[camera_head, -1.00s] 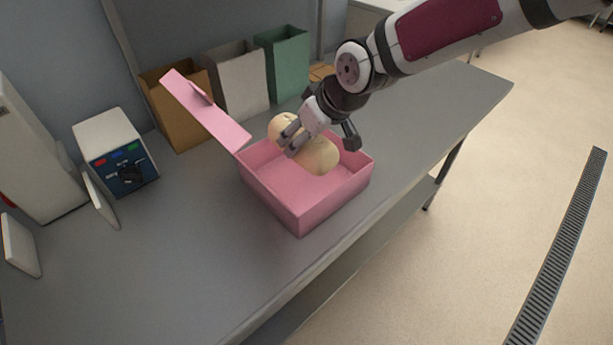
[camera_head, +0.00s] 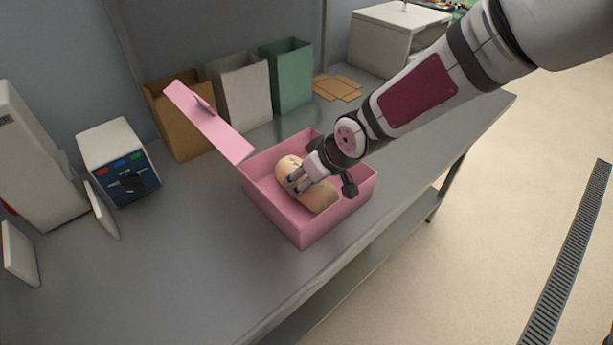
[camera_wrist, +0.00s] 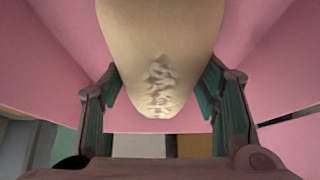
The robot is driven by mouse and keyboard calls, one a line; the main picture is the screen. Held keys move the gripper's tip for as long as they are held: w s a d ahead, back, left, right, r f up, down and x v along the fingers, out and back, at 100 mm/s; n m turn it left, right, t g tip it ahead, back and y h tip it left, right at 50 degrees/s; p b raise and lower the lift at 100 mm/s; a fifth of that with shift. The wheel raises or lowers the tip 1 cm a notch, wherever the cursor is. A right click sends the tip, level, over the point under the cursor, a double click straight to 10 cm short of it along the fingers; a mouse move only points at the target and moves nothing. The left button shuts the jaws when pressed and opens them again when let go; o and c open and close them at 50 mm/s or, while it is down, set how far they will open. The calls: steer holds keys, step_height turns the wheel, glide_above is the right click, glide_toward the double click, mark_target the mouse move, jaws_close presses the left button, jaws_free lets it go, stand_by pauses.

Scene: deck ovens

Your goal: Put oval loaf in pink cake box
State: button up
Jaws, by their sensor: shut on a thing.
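The oval loaf (camera_head: 318,197) is pale tan and sits low inside the open pink cake box (camera_head: 305,232) on the counter. My gripper (camera_head: 299,183) is shut on the loaf from above, its fingers down within the box walls. In the wrist view the loaf (camera_wrist: 158,50) lies between my two fingers, with pink box walls (camera_wrist: 65,40) around it. The box lid (camera_head: 207,122) stands raised at the box's left side. I cannot tell whether the loaf touches the box floor.
A brown bag (camera_head: 180,125), a white bag (camera_head: 240,90) and a green bag (camera_head: 287,77) stand behind the box. A white device with a dial (camera_head: 120,165) is at the left. The counter (camera_head: 215,262) in front of the box is clear.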

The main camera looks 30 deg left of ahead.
steer(key=o, duration=1.3)
steer(key=shift+f, duration=0.15)
steer(key=shift+r, duration=0.25)
steer(key=p+v, duration=0.2)
steer(key=v, duration=1)
